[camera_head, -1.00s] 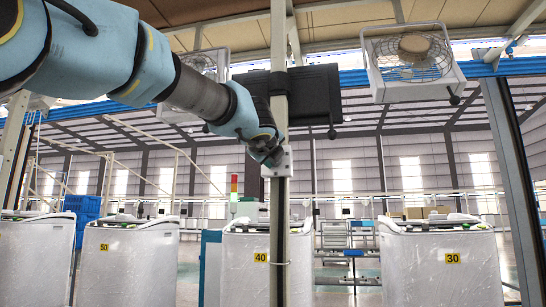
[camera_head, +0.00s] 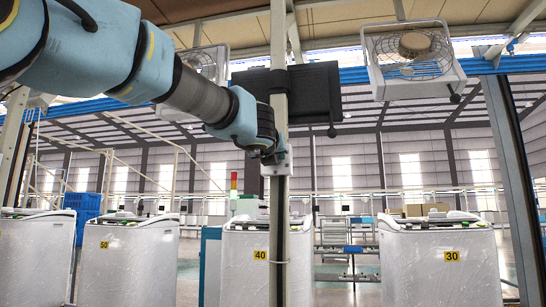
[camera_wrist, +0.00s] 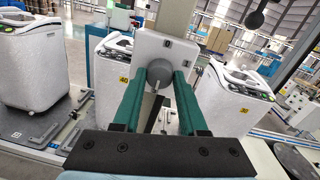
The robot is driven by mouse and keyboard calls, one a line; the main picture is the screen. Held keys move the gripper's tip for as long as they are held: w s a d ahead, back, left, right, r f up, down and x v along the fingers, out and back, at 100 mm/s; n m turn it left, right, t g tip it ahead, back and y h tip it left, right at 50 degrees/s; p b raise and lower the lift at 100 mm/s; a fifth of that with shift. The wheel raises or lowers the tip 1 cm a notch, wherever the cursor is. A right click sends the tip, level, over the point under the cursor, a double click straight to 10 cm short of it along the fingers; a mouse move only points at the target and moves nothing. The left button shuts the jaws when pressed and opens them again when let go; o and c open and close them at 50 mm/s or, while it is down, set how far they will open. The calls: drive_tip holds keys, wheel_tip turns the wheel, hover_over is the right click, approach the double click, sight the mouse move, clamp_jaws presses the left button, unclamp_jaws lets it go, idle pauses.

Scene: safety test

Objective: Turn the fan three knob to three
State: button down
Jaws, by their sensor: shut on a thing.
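A white control box (camera_wrist: 150,46) is fixed to a metal post and shows in the wrist view. A round grey knob (camera_wrist: 160,74) sticks out from its face. My gripper (camera_wrist: 168,76) is shut on this knob, with one green finger on each side. In the head view, my gripper (camera_head: 270,156) is at the post beside the box (camera_head: 286,162), and the knob is hidden. A caged fan (camera_head: 410,55) hangs at the upper right, and another fan (camera_head: 207,62) is partly hidden behind my arm.
The vertical post (camera_head: 279,95) stands close to my gripper. A dark monitor (camera_head: 318,95) is mounted behind it. White washing machines (camera_head: 438,268) stand in a row below. A second dark pole (camera_head: 510,170) rises at the right.

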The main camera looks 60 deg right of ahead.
drive_tip(key=shift+f, duration=0.2)
idle(0.3)
drive_tip(key=shift+c, duration=2.2)
unclamp_jaws()
drive_tip(key=shift+r, duration=0.1)
drive_tip(key=b+v, duration=0.3)
drive_tip(key=v, duration=0.7)
drive_tip(key=shift+s+a+b, duration=0.15)
drive_tip(key=shift+a+b, duration=0.2)
drive_tip(key=shift+b, duration=0.05)
